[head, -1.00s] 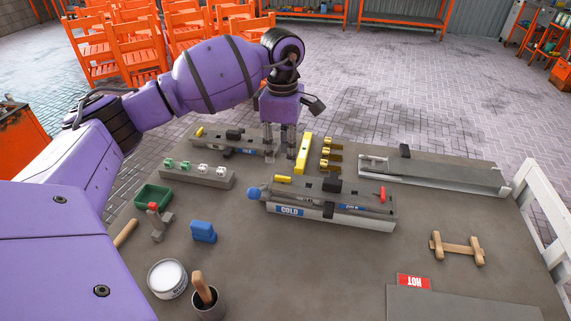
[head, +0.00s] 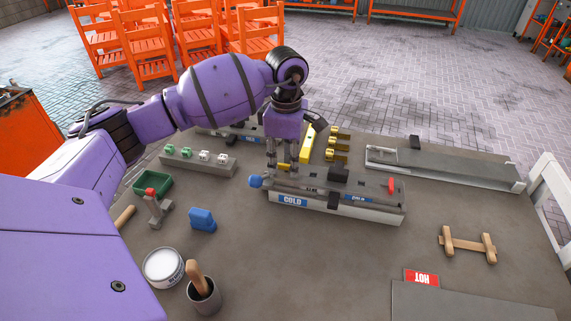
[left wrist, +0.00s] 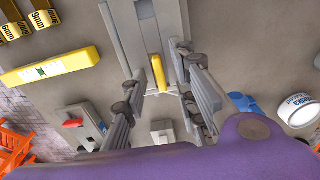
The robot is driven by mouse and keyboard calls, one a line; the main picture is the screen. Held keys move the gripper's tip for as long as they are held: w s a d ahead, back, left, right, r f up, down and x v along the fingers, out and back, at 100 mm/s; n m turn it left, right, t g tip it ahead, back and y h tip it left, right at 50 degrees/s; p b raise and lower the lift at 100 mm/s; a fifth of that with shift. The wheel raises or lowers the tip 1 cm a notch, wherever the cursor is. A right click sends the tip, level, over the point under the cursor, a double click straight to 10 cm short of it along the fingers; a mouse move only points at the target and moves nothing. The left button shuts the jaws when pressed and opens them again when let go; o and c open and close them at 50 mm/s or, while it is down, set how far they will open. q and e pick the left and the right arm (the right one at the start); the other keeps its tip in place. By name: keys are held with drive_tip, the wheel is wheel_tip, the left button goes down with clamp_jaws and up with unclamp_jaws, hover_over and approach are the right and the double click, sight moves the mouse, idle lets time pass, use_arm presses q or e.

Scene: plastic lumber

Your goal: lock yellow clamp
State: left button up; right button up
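The yellow clamp (head: 286,166) is a small yellow bar at the left end of the near grey fixture (head: 345,207), labelled COLD. In the left wrist view the yellow clamp (left wrist: 158,73) lies between my fingers, with a gap on both sides. My left gripper (head: 279,162) points down over that end of the fixture, its fingers open and empty. In the head view the fingers partly hide the clamp. I cannot tell how far the fingertips are above it. My right gripper is not in view.
A blue block (head: 202,219) and green tray (head: 153,184) are at left.

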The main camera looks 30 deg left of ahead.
use_arm(q)
drive_tip(key=shift+r, duration=0.1)
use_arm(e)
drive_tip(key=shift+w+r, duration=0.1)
use_arm(q)
clamp_jaws()
drive_tip(key=shift+m, duration=0.3)
drive_tip(key=shift+m+b, duration=0.5)
drive_tip(key=shift+m, duration=0.4)
drive_tip(key=shift+m+b, duration=0.35)
drive_tip(key=shift+m, duration=0.75)
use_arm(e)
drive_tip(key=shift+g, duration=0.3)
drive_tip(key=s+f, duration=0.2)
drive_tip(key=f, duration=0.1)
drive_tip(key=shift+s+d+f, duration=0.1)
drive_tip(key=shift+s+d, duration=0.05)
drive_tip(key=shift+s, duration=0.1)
